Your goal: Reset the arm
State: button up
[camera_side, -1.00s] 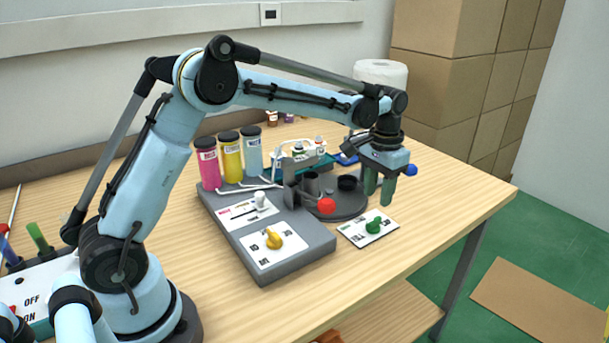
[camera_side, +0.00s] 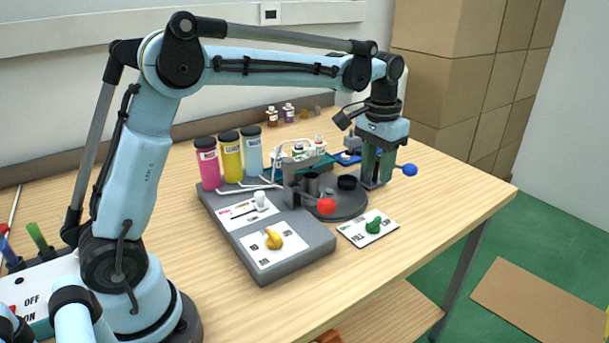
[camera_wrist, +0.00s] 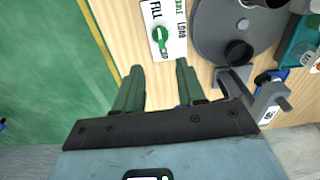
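My gripper (camera_side: 377,178) is above the table at the right end of the machine, pointing down, beside the round grey turntable (camera_side: 335,206). In the wrist view its two green fingers (camera_wrist: 160,82) are apart with nothing between them. The card with the green knob (camera_side: 374,227) lies in front of the turntable; in the wrist view the green knob (camera_wrist: 161,40) shows just beyond the fingers. A lever with a blue ball (camera_side: 410,170) is right of the gripper. The grey bracket (camera_wrist: 255,100) is close to the right finger; contact cannot be told.
The grey base (camera_side: 270,240) carries a yellow knob (camera_side: 273,239), a white knob (camera_side: 260,199) and a red-ball lever (camera_side: 326,206). Pink (camera_side: 208,165), yellow (camera_side: 231,157) and blue (camera_side: 251,152) bottles stand behind. Small bottles (camera_side: 289,112) stand at the back. The table's right side is bare.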

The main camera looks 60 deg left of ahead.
jog(key=s+f+t, duration=0.1)
jog(key=s+t, duration=0.5)
jog(key=s, duration=1.3)
jog(key=shift+d+f+t, duration=0.25)
jog(key=shift+f+t, duration=0.05)
jog(key=shift+f, duration=0.05)
